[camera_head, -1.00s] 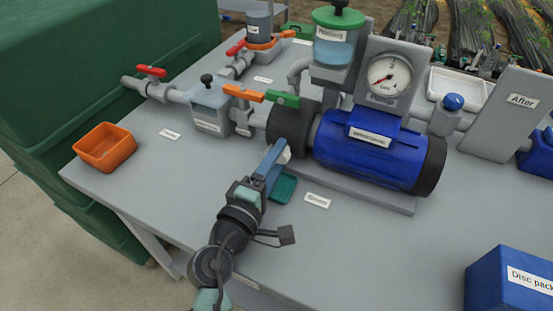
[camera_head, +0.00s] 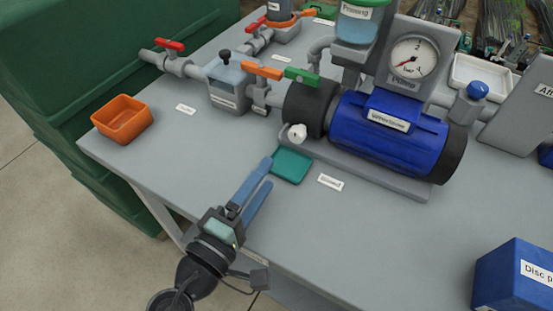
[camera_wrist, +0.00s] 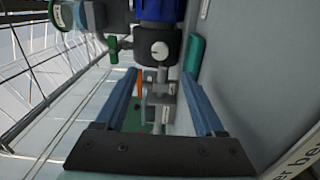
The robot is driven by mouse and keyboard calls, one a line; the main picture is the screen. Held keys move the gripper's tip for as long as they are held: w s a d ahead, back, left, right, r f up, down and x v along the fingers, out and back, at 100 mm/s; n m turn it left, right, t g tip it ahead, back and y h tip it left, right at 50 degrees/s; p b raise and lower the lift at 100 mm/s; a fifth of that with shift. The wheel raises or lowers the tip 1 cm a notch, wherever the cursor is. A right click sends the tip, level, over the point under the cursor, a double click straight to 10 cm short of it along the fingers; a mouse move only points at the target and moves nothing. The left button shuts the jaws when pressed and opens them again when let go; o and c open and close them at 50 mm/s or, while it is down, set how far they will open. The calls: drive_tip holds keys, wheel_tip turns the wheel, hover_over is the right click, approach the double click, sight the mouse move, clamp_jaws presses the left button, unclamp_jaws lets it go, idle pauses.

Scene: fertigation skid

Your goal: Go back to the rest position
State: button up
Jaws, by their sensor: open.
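My gripper (camera_head: 262,178) is open and empty above the front part of the grey table, in front of the pump. Its two blue fingers also show in the wrist view (camera_wrist: 160,100), spread apart with nothing between them. The blue pump (camera_head: 385,135) with its dark front end lies on its base, and a white knob (camera_head: 297,133) sits low on that end. The knob also shows in the wrist view (camera_wrist: 160,49), beyond the fingertips and apart from them. A teal tray (camera_head: 292,166) lies on the table just past the fingertips.
An orange bin (camera_head: 122,119) stands at the table's left edge. Pipework with a red-handled valve (camera_head: 170,45), an orange handle (camera_head: 262,70) and a green handle (camera_head: 301,77) runs behind. A blue box (camera_head: 515,278) is at front right. The table front between is clear.

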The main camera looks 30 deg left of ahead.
drive_tip(key=shift+s, duration=0.95)
